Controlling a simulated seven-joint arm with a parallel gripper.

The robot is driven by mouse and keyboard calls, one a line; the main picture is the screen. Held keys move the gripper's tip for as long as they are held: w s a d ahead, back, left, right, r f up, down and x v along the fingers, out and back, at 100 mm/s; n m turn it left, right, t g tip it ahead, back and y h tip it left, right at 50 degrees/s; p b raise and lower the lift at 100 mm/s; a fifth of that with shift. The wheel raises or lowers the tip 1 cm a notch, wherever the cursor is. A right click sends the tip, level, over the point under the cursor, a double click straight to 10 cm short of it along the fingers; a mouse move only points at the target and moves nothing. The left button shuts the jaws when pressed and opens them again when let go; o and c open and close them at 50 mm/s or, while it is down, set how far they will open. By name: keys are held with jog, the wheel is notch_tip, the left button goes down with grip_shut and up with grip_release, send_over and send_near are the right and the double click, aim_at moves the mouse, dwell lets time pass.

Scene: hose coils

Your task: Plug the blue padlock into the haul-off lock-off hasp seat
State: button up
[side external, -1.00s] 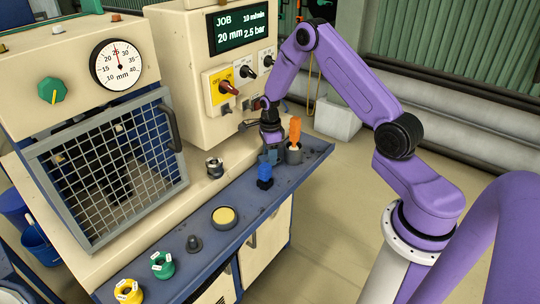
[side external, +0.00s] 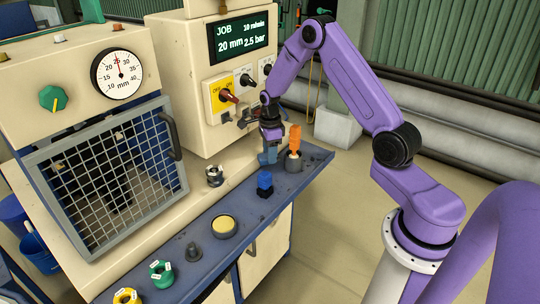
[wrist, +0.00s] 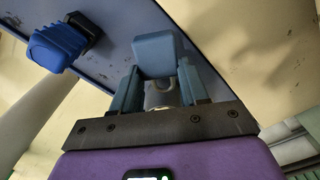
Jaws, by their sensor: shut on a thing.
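The blue padlock (wrist: 160,55) is between the two fingers of my gripper (wrist: 158,92) in the wrist view, its metal shackle partly visible between them. In the side view my gripper (side external: 269,150) is over the blue shelf, left of the orange-handled tool; the padlock is small and hard to separate from the fingers there. A small dark fitting (side external: 243,118) on the cream control box, near the red-handled switch (side external: 229,97), may be the hasp seat; its details are too small to tell. My gripper is below and right of it, apart from it.
A ribbed blue piece with a black base (side external: 265,184) stands on the blue shelf (side external: 215,202), also visible in the wrist view (wrist: 60,42). An orange-handled tool (side external: 295,138) stands in a grey cup (side external: 293,162). A yellow-topped disc (side external: 223,225) and green and yellow coils lie further left.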

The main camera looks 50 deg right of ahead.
jog(key=shift+r, duration=1.65)
